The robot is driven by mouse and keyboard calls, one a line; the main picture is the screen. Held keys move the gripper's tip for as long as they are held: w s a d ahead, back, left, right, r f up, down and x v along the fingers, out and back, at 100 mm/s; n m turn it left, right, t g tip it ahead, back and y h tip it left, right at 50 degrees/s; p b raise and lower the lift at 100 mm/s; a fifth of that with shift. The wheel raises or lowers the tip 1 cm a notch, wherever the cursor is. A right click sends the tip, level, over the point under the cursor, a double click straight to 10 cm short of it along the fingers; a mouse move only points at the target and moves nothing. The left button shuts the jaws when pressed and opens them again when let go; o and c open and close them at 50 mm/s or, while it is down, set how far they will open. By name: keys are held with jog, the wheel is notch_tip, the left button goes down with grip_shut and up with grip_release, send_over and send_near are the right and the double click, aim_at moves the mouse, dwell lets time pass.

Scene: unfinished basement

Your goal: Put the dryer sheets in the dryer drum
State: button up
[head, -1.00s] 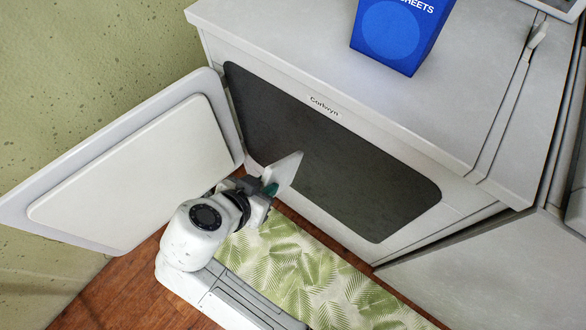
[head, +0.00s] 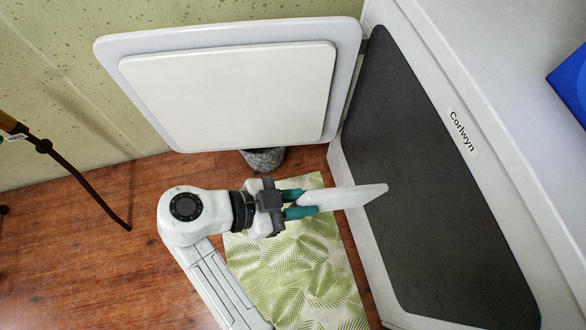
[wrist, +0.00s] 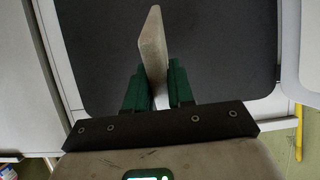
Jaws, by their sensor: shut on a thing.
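My gripper (head: 292,204) is shut on a thin white dryer sheet (head: 350,194), which sticks out from between its green fingers. In the head view the sheet's far end overlaps the dark opening of the dryer drum (head: 430,200); I cannot tell how deep it reaches. The wrist view shows the sheet (wrist: 153,45) edge-on between the fingers (wrist: 155,88), with the dark opening (wrist: 220,50) beyond. The dryer (head: 490,190) has its white door (head: 230,95) swung open. The blue dryer sheets box (head: 572,85) on the dryer top is partly cut off.
A leaf-patterned mat (head: 300,285) lies on the wood floor below my arm. A grey bin (head: 263,159) stands below the door. A brown pole (head: 80,180) is at the left. The open door borders the space beside my gripper.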

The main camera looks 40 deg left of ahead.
aim_at(372, 188)
jog(key=shift+w+d+r+p, duration=0.1)
jog(key=shift+w+d+p, duration=0.25)
jog(key=shift+p, duration=0.1)
jog(key=shift+w+d+p, duration=0.55)
jog(key=shift+w+d, duration=0.85)
jog(key=shift+w, duration=0.35)
jog(key=shift+w+d+p, duration=0.55)
jog(key=shift+w+d, duration=0.8)
jog(key=shift+w, duration=0.45)
jog(key=shift+w+d+p, duration=0.55)
jog(key=shift+w+d, duration=0.85)
jog(key=shift+w, duration=0.35)
jog(key=w+d+b, duration=0.5)
jog(key=w+d, duration=0.7)
jog(key=w, duration=0.3)
jog(key=shift+w, duration=0.35)
